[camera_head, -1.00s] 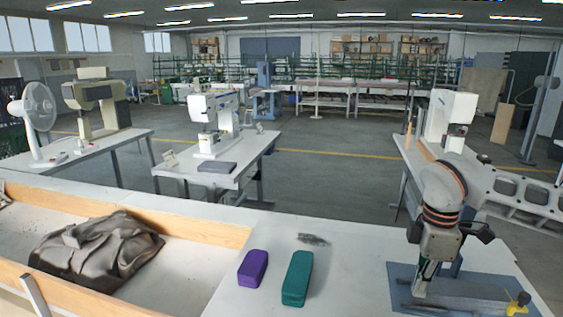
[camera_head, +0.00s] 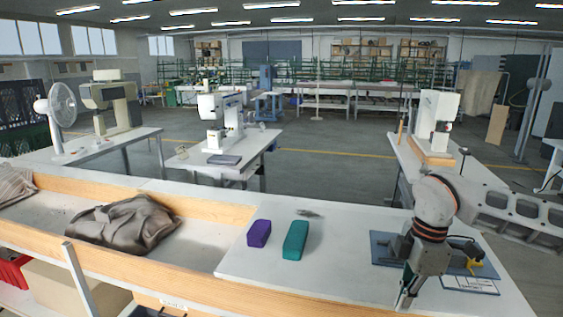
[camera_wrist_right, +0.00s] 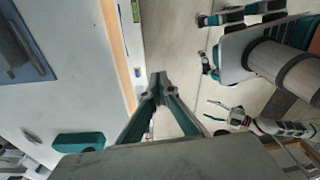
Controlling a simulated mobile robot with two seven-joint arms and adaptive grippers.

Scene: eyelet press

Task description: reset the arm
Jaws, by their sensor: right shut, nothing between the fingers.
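My right gripper (camera_head: 405,301) hangs over the table's front edge at the lower right of the head view. It is away from the blue mat, and its fingers point down. In the right wrist view my right gripper (camera_wrist_right: 158,84) has its fingertips together with nothing between them, beyond the table edge and above the floor. My left gripper (camera_wrist_right: 216,111) shows small at the right of the wrist view, its teal-padded fingers apart and empty. It is out of the head view.
A blue mat (camera_head: 386,250) with dark parts and a yellow piece (camera_head: 474,261) lies behind my right arm. A purple block (camera_head: 259,233) and a teal block (camera_head: 295,240) stand on the white table (camera_head: 340,270). Crumpled dark cloth (camera_head: 122,222) lies in the wood-edged trough left.

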